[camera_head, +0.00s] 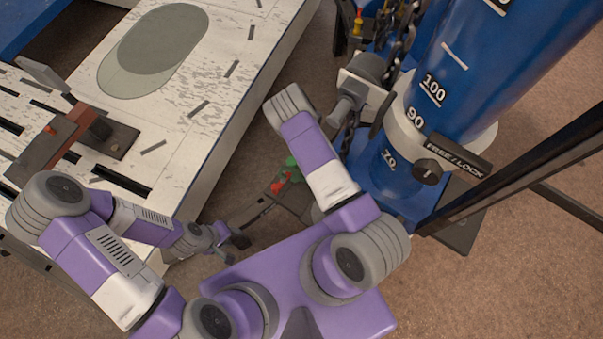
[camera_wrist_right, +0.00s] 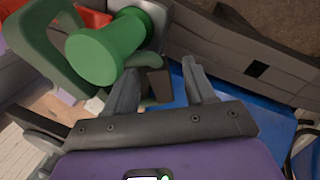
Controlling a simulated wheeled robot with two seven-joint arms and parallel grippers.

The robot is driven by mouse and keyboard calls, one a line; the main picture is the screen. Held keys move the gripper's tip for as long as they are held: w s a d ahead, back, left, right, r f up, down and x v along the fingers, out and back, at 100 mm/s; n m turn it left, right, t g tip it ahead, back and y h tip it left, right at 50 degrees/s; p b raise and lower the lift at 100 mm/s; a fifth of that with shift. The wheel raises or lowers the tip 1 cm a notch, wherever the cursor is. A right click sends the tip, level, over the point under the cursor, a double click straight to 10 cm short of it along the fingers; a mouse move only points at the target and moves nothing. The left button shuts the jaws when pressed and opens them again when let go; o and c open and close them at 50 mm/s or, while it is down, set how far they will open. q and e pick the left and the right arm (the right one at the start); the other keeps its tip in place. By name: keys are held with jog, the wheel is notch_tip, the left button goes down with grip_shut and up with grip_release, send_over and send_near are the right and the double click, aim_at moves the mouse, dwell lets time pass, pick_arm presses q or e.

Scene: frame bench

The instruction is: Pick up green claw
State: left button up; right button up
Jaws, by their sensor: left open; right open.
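A green part (camera_head: 291,166), which looks like the green claw, shows small in the head view beside my right arm, with red pieces next to it. In the right wrist view a large green curved piece with a round green knob (camera_wrist_right: 104,50) fills the upper left. My right gripper (camera_wrist_right: 160,80) is open, with its fingers just below and right of the knob. In the head view the right gripper is hidden. My left gripper (camera_head: 240,240) is open and empty, low at the centre left.
A worn white bench (camera_head: 205,120) with a red-and-grey clamp (camera_head: 62,140) is on the left. A blue column (camera_head: 470,75) with a chain (camera_head: 400,45) stands at the right, close to my right arm. A dark diagonal bar (camera_head: 530,165) is beside it. Brown floor shows between bench and column.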

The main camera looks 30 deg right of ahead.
grip_shut()
jog(key=shift+r, duration=0.1)
dwell(0.4)
jog(key=s+a+p+v, duration=0.1)
jog(key=p+v, duration=0.2)
jog(key=v, duration=0.6)
jog(key=shift+s+r, duration=0.35)
jog(key=shift+r, duration=0.3)
jog(key=shift+a, duration=0.1)
